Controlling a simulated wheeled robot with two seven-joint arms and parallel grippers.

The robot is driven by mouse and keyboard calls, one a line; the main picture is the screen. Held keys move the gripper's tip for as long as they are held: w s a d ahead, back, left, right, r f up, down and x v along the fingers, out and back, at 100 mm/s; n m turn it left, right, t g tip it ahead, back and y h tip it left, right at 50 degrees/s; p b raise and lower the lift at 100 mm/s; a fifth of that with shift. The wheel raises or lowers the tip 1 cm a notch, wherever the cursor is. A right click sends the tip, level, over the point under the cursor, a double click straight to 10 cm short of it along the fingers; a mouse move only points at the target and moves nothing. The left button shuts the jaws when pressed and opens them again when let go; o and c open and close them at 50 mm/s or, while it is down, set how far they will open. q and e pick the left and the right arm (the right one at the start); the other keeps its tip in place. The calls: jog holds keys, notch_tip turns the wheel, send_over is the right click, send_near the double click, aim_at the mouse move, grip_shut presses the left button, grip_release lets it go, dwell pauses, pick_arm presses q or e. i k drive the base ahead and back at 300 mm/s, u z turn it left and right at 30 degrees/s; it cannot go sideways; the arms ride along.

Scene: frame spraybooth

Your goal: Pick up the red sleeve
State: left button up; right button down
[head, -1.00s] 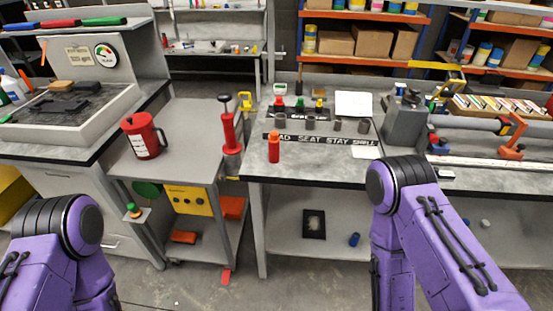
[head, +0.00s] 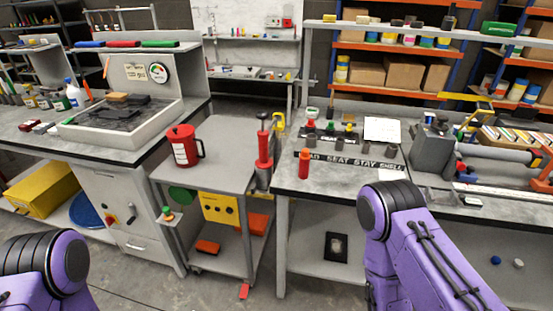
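A long red piece (head: 124,43) lies between a blue piece (head: 90,43) and a green piece (head: 159,44) on the top ledge of the wash station at the left. It may be the red sleeve, but I cannot be sure. A red bottle-like cylinder (head: 304,164) also stands upright on the front edge of the right bench. My purple arms show only at the bottom left and bottom right. Both grippers are out of view.
A wash basin (head: 140,144) sits below the ledge, with bottles (head: 73,93) at its left. A grey cart (head: 221,146) holds a red can (head: 184,146) and a red upright pump tool (head: 264,150). The bench (head: 337,185) at right holds small cups and a lettered strip.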

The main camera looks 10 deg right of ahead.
aim_at(303, 171)
jog(key=z, duration=0.1)
jog(key=i, duration=0.85)
jog(key=z, duration=0.45)
